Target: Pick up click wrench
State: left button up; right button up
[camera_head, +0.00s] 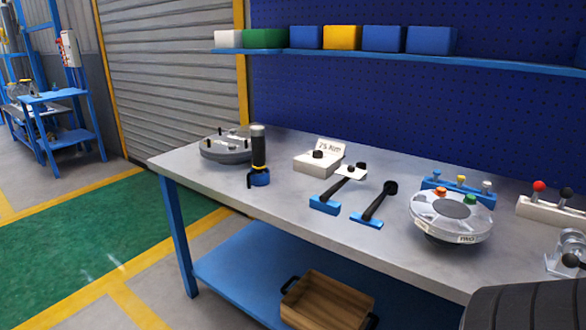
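Two dark-handled wrench-like tools lie on the grey workbench (225,189), each by a blue rest. The left tool (338,187) reaches from its blue rest (324,205) back to a small white block. The right tool (377,204) has a round black head at its far end and lies over a flatter blue rest (366,220). I cannot tell for sure which is the click wrench. A white block (316,165) with a "75 Nm" sign stands behind the left tool. Neither of my grippers is in view.
A black upright cylinder tool (258,150) and a round grey flanged part (226,147) stand at left. A silver flanged shell (450,217) sits right of the tools. Coloured pegs, a wooden crate (326,304) below, and a bin shelf (400,58) behind also show.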

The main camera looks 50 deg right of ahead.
aim_at(360, 173)
jog(key=z, duration=0.3)
jog(key=i, duration=0.95)
jog(key=z, duration=0.65)
